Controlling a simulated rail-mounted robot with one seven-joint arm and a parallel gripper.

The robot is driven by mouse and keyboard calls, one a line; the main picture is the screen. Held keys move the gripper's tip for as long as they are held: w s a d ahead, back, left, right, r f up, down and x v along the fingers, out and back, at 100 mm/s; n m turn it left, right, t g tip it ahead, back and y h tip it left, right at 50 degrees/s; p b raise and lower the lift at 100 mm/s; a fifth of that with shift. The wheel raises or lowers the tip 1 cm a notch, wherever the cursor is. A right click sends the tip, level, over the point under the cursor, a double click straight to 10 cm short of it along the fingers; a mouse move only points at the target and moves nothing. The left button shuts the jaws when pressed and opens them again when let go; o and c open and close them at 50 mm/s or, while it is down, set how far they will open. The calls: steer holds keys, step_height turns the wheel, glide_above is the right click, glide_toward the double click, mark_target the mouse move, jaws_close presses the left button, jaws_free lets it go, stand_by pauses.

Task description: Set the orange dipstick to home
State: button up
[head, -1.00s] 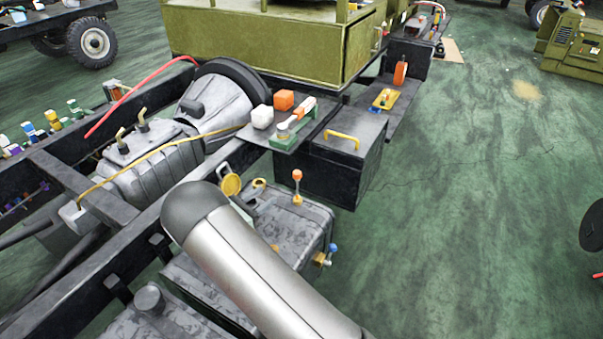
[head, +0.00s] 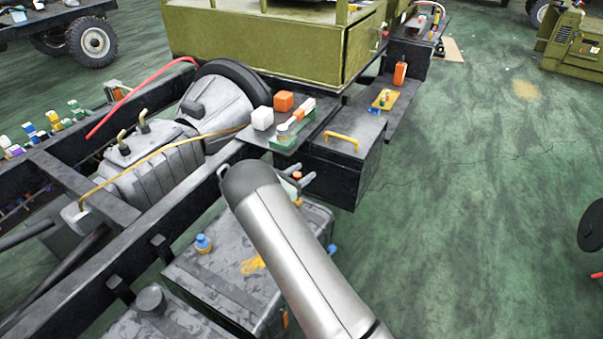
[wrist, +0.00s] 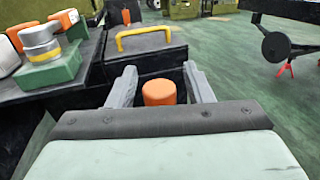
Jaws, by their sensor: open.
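The orange dipstick's knob (wrist: 158,92) shows in the wrist view as a short orange cylinder between my two grey fingers. My gripper (wrist: 160,84) is open, with a gap on each side of the knob and no visible contact. In the head view a small bit of the orange knob (head: 297,175) shows beside my gripper (head: 304,181), above the far end of the grey fuel tank (head: 215,270). My arm hides much of that end. The dipstick's shaft and the place where it seats are hidden.
Beyond the tank stands a black box with a yellow handle (head: 342,138). Left of it, a shelf carries a white cube (head: 262,118), an orange cube (head: 284,101) and a green-based block (head: 290,128). A blue cap (head: 203,243) is on the tank.

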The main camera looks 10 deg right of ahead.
jaws_close()
step_height(320, 180, down, 5)
steer(key=b, duration=0.3)
steer(key=shift+r+b, duration=0.2)
steer(key=shift+b, duration=0.15)
steer(key=shift+r, duration=0.15)
jaws_free()
steer(key=shift+a, duration=0.1)
steer(key=v, duration=1.7)
steer(key=shift+s+a, duration=0.1)
steer(key=shift+s, duration=0.05)
